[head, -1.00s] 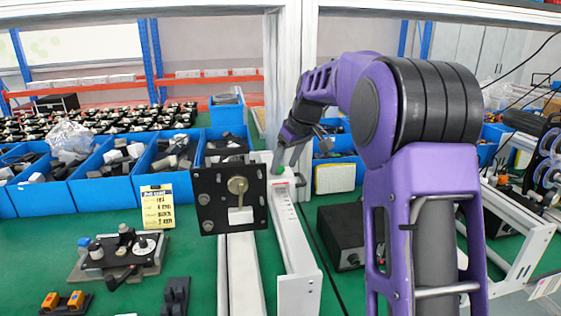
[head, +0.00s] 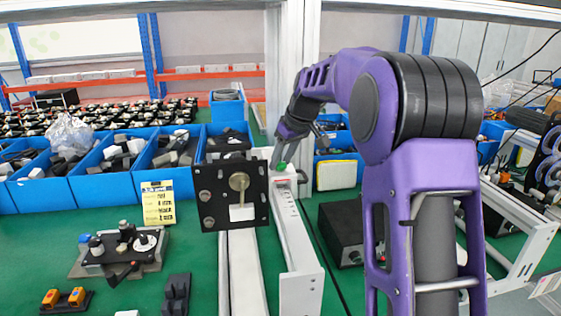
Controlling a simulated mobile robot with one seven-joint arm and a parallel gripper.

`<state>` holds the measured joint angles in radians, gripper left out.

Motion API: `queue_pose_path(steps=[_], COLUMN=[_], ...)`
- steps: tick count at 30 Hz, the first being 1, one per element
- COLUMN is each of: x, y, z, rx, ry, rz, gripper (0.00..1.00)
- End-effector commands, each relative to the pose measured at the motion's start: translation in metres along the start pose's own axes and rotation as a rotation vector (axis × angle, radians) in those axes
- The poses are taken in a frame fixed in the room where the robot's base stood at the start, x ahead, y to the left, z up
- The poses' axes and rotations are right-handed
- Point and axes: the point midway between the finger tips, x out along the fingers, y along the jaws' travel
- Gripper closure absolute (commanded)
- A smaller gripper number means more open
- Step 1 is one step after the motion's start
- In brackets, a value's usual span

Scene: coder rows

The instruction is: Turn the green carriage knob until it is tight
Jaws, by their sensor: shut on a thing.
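The green carriage knob (head: 281,166) is a small green spot on the white carriage at the far end of the white rail (head: 292,225), in the head view. My gripper (head: 278,161) reaches down over it from my purple arm, with its fingers at the knob. The fingers are shut on the knob, and they hide part of it. How tight the knob sits cannot be seen.
A black plate with a brass knob (head: 239,181) stands just left of the rail. Blue bins (head: 102,186) line the back left. A black box (head: 340,232) sits right of the rail. A yellow label card (head: 158,203) stands on the green table.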

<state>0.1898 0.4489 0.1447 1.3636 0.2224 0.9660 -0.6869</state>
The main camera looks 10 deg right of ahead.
Motion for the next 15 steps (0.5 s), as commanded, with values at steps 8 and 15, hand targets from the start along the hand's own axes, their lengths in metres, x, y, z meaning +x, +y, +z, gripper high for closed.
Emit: queue_pose_path(steps=[8,15], x=[0.0004,0.0003], y=[-0.0023,-0.0055], z=[-0.0007,-0.0021], rx=[0.011,0.209], ry=[-0.001,-0.001], rz=[0.003,0.101], gripper=[1.00,1.00])
